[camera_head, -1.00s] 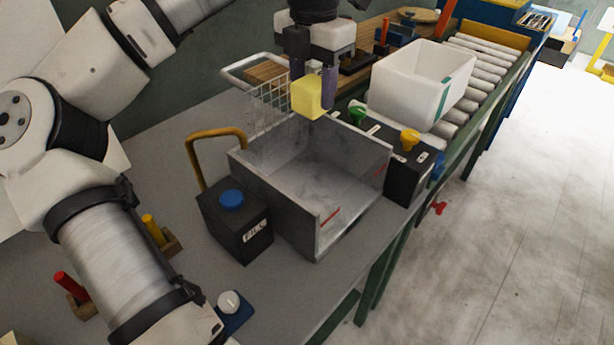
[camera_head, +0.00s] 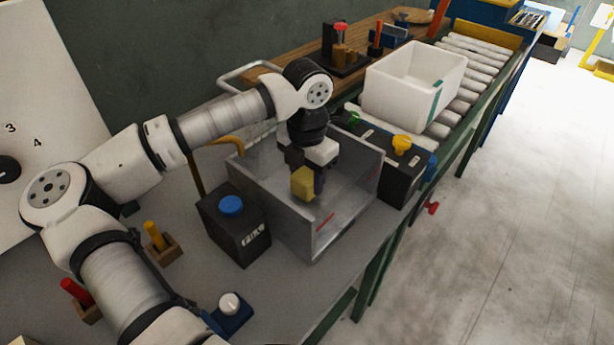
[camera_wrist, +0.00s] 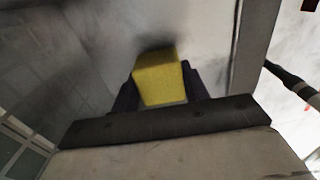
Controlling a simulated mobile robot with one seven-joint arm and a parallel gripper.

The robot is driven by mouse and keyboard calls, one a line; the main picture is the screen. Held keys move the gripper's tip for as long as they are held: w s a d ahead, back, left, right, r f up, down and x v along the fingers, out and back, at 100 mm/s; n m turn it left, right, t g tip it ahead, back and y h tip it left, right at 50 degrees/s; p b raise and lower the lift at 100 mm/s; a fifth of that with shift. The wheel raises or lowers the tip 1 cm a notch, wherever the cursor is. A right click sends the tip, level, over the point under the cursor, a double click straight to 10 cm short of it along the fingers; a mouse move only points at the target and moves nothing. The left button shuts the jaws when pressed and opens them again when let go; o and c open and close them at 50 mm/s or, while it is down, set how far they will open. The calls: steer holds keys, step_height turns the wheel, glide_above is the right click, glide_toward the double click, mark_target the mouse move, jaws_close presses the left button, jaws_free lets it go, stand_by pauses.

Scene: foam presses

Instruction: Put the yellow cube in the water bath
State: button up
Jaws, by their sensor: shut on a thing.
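The yellow cube (camera_head: 302,183) is held between the fingers of my gripper (camera_head: 305,180), which is shut on it. The cube also shows between the dark fingers in the wrist view (camera_wrist: 159,78). The water bath (camera_head: 272,205) is a grey open metal tank on the bench. My gripper and the cube are inside the outline of the tank, below its back rim in the head view. In the wrist view a dark shadow lies close behind the cube on the tank's grey surface. Whether the cube touches the floor I cannot tell.
A black box with a blue button (camera_head: 231,205) stands left of the tank. A black box with green and yellow knobs (camera_head: 401,145) stands right of it. A white bin (camera_head: 412,88) sits on the roller conveyor behind.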

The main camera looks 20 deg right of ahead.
mark_target(307, 174)
steer(key=shift+f, duration=0.6)
steer(key=shift+f, duration=0.1)
steer(key=shift+f, duration=0.15)
steer(key=o, duration=1)
steer(key=shift+c, duration=0.2)
steer(key=shift+r, duration=0.35)
step_height(307, 174, up, 12)
steer(key=b, duration=0.2)
steer(key=shift+f, duration=0.1)
